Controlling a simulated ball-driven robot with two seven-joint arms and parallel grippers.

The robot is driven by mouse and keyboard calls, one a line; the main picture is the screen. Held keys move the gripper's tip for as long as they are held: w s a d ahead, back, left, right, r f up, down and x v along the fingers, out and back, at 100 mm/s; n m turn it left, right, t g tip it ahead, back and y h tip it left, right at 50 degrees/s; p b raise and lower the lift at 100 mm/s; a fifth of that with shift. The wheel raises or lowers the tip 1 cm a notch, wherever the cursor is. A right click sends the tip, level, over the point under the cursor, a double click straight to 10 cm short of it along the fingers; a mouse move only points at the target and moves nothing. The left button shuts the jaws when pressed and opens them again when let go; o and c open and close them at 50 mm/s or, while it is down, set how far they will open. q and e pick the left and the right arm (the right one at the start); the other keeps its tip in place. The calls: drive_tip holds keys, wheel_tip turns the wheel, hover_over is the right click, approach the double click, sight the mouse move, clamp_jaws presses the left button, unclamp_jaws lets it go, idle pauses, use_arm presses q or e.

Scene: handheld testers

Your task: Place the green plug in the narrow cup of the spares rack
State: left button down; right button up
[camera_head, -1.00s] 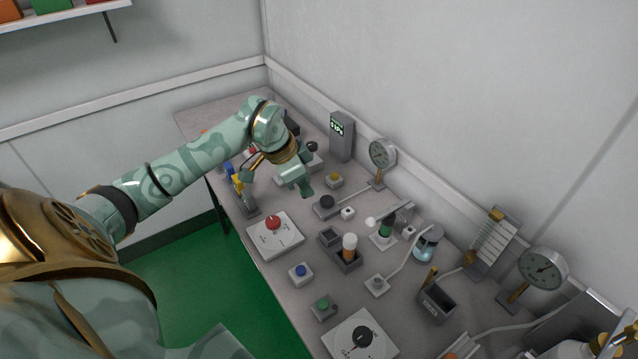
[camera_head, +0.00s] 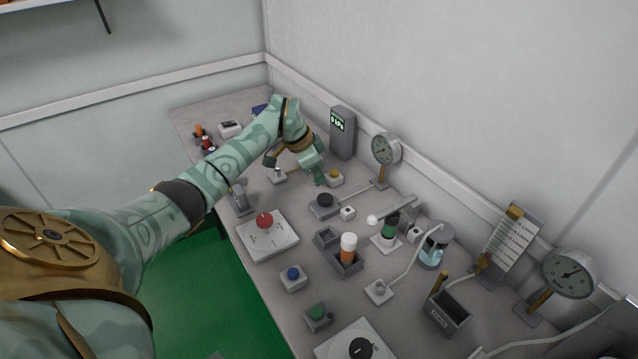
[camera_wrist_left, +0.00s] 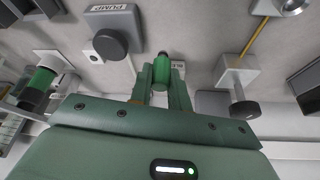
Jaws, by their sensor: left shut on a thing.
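In the head view the fingers hide most of the plug. A dark grey holder with two square cups (camera_head: 326,239) stands mid-bench; an orange cylinder with a white top (camera_head: 348,247) is in its nearer cup and the farther cup looks empty. I cannot read a label naming the spares rack. My right gripper is not seen.
A black-knobbed pump block (camera_head: 323,206), a green-and-black cylinder (camera_head: 390,227) and a dial gauge (camera_head: 386,149) stand around the middle. A red-knob plate (camera_head: 266,238) is at the near edge. A labelled grey box (camera_head: 447,313) stands at the right.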

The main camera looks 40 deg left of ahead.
use_arm(q)
wheel_tip(320, 180, down, 3)
drive_tip(key=shift+f+b, duration=0.1)
drive_tip(key=shift+b, duration=0.4)
drive_tip(key=shift+r, duration=0.25)
drive_tip(key=shift+f, duration=0.15)
drive_tip(key=c, duration=1.6)
unclamp_jaws()
